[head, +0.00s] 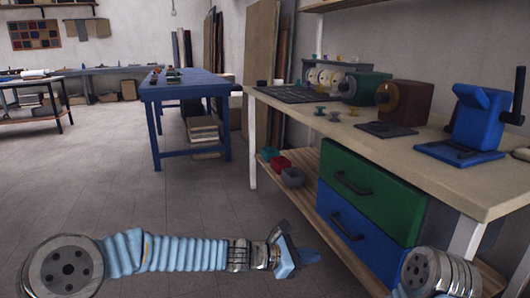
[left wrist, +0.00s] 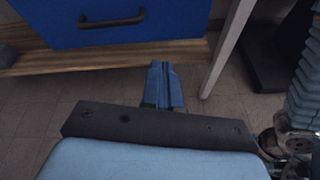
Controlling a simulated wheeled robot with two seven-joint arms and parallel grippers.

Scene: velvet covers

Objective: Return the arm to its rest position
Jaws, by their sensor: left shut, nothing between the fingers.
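My left arm comes in from the left in the head view, low and stretched across the bottom. My left gripper (head: 307,256) is shut and empty, over the floor in front of the workbench's lower shelf. In the left wrist view its blue fingers (left wrist: 161,86) are together, pointing at the floor just short of the wooden shelf edge. Part of my right arm (head: 438,274) shows at the bottom right of the head view. My right gripper is not in view.
The workbench (head: 480,187) stands at right, with a green drawer (head: 370,195) and a blue drawer (head: 362,240) beneath. A blue machine (head: 480,118) and small knobs sit on top. A blue table (head: 188,92) stands farther back. The floor (head: 110,185) at left is clear.

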